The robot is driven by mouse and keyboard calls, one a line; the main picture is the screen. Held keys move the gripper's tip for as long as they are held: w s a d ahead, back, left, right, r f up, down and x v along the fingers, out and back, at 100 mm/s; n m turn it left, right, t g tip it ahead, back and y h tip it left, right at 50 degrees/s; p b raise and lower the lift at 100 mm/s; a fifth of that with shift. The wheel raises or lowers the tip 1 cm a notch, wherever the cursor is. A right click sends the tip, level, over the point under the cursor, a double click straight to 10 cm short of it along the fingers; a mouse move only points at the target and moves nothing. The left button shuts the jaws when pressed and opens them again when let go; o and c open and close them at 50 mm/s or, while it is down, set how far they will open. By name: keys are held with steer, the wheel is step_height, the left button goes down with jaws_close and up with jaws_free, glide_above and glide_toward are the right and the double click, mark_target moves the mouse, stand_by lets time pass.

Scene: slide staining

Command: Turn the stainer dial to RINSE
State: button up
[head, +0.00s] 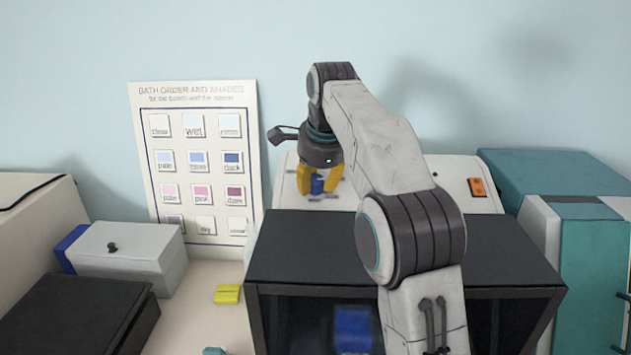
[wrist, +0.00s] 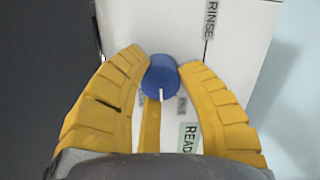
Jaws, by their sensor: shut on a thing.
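The stainer (head: 450,188) is a white housing behind the black-topped case, below the wall. Its blue dial (wrist: 162,76) is a round knob on the white panel, with a small white pointer mark toward the bottom of the wrist view. The dial also shows in the head view (head: 318,186). The RINSE label (wrist: 209,20) is to the upper right of the dial, and a partly covered label starting READ (wrist: 189,138) is below it. My gripper (wrist: 163,72) has its yellow fingers closed around the dial; it also shows in the head view (head: 320,182). Other labels are hidden or unclear.
A black-topped case (head: 500,245) stands in front of the stainer, beneath my arm. An orange switch (head: 477,187) is on the stainer's right. A chart (head: 145,115), a grey-white box (head: 120,255) and a yellow block (head: 227,294) are to the left. Teal equipment (head: 590,250) stands at the right.

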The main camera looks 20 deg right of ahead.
steer(key=shift+c, duration=1.2)
jaws_close()
steer(key=shift+f, duration=0.1)
steer(key=shift+n, duration=0.5)
jaws_free()
steer(key=n, duration=0.3)
steer(key=shift+n+g, duration=0.3)
steer(key=shift+f+n+g, duration=0.15)
steer(key=shift+n+g, duration=0.15)
steer(key=shift+n, duration=1.9)
